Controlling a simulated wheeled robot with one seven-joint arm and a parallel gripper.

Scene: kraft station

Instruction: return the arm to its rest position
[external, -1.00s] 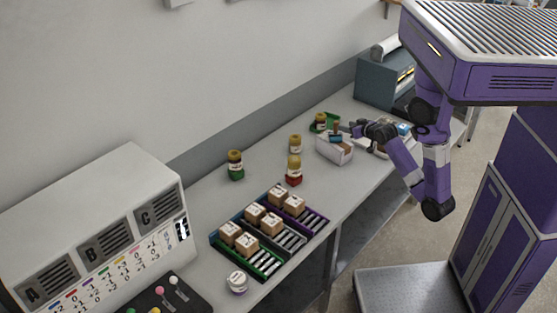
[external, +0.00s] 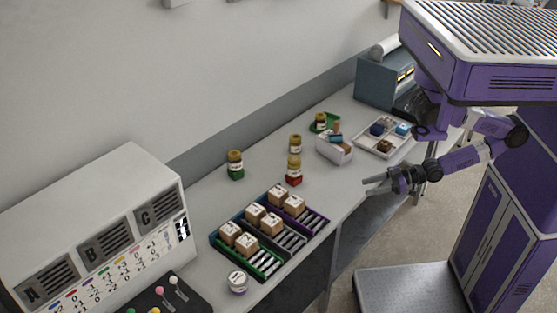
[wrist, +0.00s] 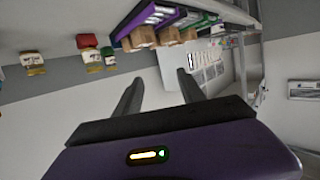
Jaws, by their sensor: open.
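My gripper (external: 376,184) is open and empty in the external view. It hangs at the front edge of the bench, level and pointing left.
The bench (external: 335,200) holds racks (external: 290,240) with several boxes, jars (external: 235,165), a white bin (external: 335,149) and a white tray (external: 372,147) with small blocks. A labelled console (external: 95,235) stands at left. The floor (external: 395,245) before the bench is open.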

